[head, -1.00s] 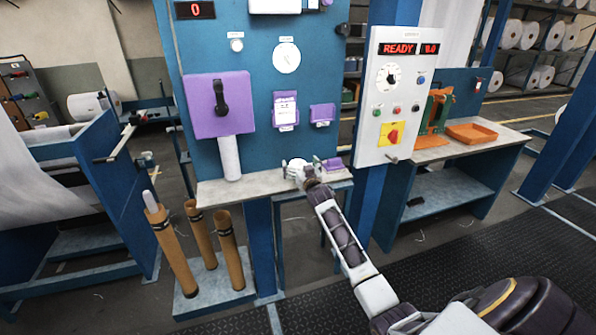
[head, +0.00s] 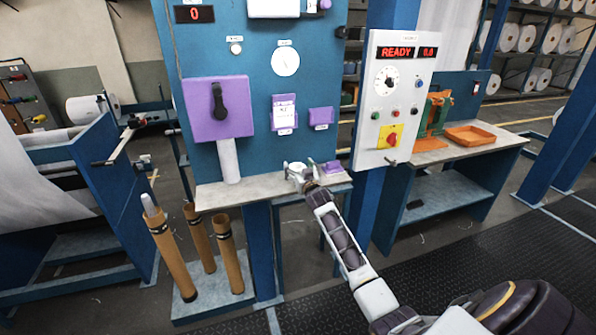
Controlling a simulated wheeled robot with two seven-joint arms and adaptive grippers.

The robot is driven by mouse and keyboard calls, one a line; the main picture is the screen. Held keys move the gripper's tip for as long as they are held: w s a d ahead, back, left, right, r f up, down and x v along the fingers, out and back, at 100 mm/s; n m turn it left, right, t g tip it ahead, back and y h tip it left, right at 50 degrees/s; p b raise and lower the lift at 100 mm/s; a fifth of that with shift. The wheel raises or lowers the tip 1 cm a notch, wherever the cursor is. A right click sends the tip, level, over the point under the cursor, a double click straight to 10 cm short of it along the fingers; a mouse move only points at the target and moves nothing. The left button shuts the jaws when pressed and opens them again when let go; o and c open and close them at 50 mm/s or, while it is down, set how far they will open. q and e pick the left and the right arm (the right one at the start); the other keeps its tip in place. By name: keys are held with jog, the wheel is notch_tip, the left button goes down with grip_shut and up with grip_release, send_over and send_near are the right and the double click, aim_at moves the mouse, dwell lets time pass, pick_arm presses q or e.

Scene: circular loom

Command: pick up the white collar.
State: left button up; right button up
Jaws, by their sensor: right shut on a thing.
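My right gripper (head: 296,169) is at the narrow grey shelf (head: 232,191) below the blue panel, reached from the lower right. It is shut on a small white thing at its fingertips, which I take to be the white collar. Gripper and collar are both pale and small here, so the collar's outline is hard to make out. I cannot tell whether it touches the shelf. My left gripper is not in view.
A purple block (head: 332,166) lies on the shelf just right of the gripper. A white tube (head: 229,160) stands at its left, under a purple box (head: 218,107). The control box (head: 395,100) juts out at right. Brown tubes (head: 229,256) stand below left.

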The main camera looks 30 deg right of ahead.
notch_tip(320, 180, up, 10)
jog(key=shift+b, duration=0.3)
dwell(0.3)
dwell(0.4)
jog(key=o, duration=0.5)
jog(key=shift+r, duration=0.15)
jog(key=c, duration=1)
